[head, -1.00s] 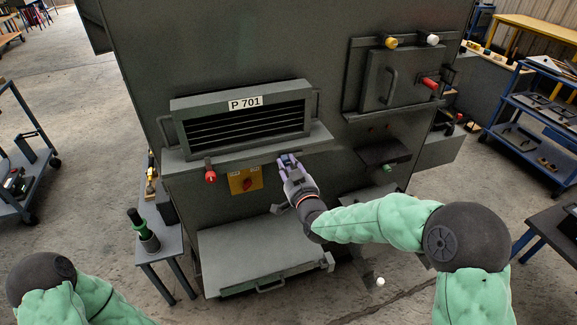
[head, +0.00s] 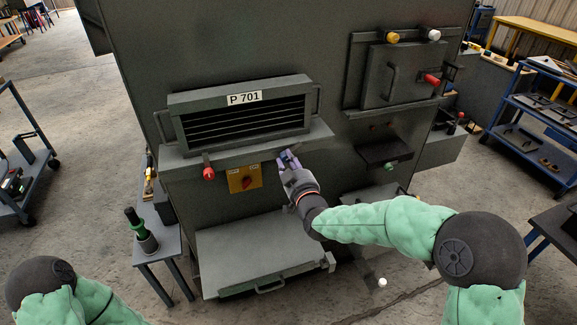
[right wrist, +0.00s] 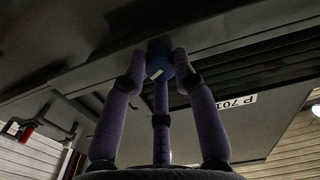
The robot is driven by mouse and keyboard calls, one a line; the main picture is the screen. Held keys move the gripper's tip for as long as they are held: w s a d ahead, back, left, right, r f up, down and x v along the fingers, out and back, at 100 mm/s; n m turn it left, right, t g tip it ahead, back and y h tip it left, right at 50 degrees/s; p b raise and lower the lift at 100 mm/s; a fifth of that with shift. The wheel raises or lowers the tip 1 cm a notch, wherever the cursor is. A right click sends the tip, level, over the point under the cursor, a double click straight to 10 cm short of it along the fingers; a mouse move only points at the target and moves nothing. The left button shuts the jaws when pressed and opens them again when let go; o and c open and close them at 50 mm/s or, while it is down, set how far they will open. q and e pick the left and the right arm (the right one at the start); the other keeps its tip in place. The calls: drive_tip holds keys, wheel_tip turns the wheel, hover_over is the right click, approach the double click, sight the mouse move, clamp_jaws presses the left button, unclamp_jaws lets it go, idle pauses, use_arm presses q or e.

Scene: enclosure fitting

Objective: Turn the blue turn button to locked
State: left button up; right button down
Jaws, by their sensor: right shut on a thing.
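The blue turn button (right wrist: 158,62) shows in the right wrist view, on the dark enclosure just under the louvred P 701 unit. A small white mark is on its face. My right gripper (right wrist: 160,65) has its purple fingers around the button, and they are shut on it. In the head view my right gripper (head: 287,160) is at the front of the enclosure, right of the yellow switch plate, and its fingers hide most of the button. Of my left arm only the green and black links show at the bottom left; its gripper is out of the picture.
The louvred unit (head: 240,118) juts out above my right gripper. Left of it are a red knob (head: 208,173) and a yellow plate (head: 245,178) with a red switch. A grey shelf (head: 255,255) juts out below. A hatch (head: 403,75) is at the upper right.

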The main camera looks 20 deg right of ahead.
drive_tip(key=n, duration=0.8)
drive_tip(key=r+n+b, duration=0.1)
drive_tip(key=n, duration=0.3)
drive_tip(key=shift+a, duration=0.1)
drive_tip(key=shift+f, duration=0.1)
idle(0.5)
drive_tip(key=c, duration=1)
unclamp_jaws()
drive_tip(key=shift+w+a, duration=0.1)
drive_tip(key=shift+a+f, duration=0.1)
drive_tip(key=shift+f, duration=0.15)
